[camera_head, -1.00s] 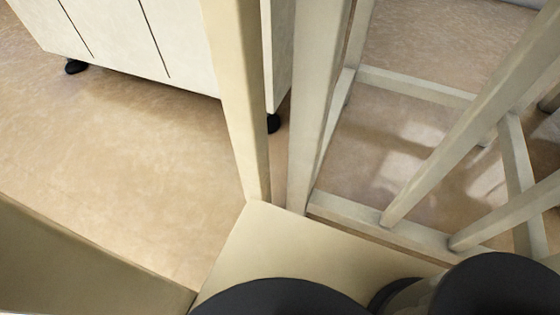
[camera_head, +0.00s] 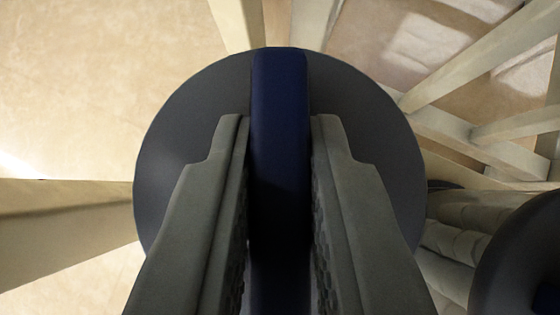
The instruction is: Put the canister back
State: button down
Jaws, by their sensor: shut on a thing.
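A canister with a dark grey round top (camera_head: 185,140) fills the middle of the view, seen from above. A dark blue bar-shaped handle (camera_head: 280,85) stands across its top. My gripper (camera_head: 280,135) reaches up from the bottom of the picture, with one grey finger on each side of the handle. It is shut on the handle. The canister's body is hidden under its top, so I cannot tell what it rests on.
A second dark round top (camera_head: 525,250) with a bit of blue stands at the lower right, close by. Pale frame bars (camera_head: 485,65) cross the upper right. A beige beam (camera_head: 65,210) runs in from the left. Open floor (camera_head: 110,80) shows at the upper left.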

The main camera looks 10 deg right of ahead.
jog(key=c, duration=1.4)
grip_release()
jog(key=shift+v, duration=3.85)
